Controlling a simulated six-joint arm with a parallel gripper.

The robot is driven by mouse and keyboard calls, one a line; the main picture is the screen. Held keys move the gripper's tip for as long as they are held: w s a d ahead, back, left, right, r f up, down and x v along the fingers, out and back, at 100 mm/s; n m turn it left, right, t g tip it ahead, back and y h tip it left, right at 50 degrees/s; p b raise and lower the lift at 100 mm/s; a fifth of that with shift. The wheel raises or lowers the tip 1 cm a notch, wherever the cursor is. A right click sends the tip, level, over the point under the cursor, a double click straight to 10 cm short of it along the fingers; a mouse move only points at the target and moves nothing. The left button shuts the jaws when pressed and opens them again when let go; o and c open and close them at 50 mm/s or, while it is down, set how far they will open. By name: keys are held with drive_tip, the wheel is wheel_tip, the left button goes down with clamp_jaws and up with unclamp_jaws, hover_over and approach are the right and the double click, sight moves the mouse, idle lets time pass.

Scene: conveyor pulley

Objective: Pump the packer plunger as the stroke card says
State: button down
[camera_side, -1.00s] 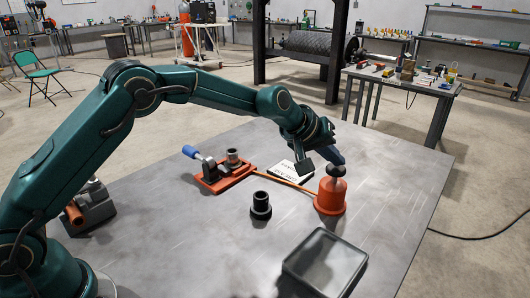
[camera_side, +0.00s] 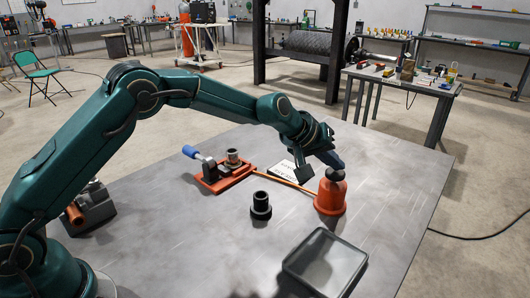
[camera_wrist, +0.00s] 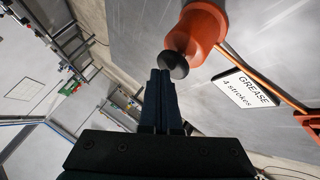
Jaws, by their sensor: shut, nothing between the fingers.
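The grease packer (camera_side: 330,198) is an orange-red pot standing upright on the right part of the table. Its plunger has a dark round knob (camera_side: 335,174), now sitting close to the pot's top. My gripper (camera_side: 338,164) is shut and empty, its fingertips at the top of the knob, seemingly touching it. In the wrist view the shut fingertips (camera_wrist: 160,72) meet the edge of the knob (camera_wrist: 175,63), and the pot (camera_wrist: 198,33) is behind it. The stroke card (camera_wrist: 246,89) lies flat and reads "GREASE 4 strokes". In the side view the card (camera_side: 282,171) is partly hidden by my gripper.
A black flanged part (camera_side: 260,206) stands in front.

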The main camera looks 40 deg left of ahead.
sight(332, 173)
idle(0.4)
drive_tip(key=shift+r, duration=1.9)
drive_tip(key=shift+r, duration=2.5)
wheel_tip(332, 173, up, 4)
drive_tip(key=shift+f, duration=0.1)
idle(0.3)
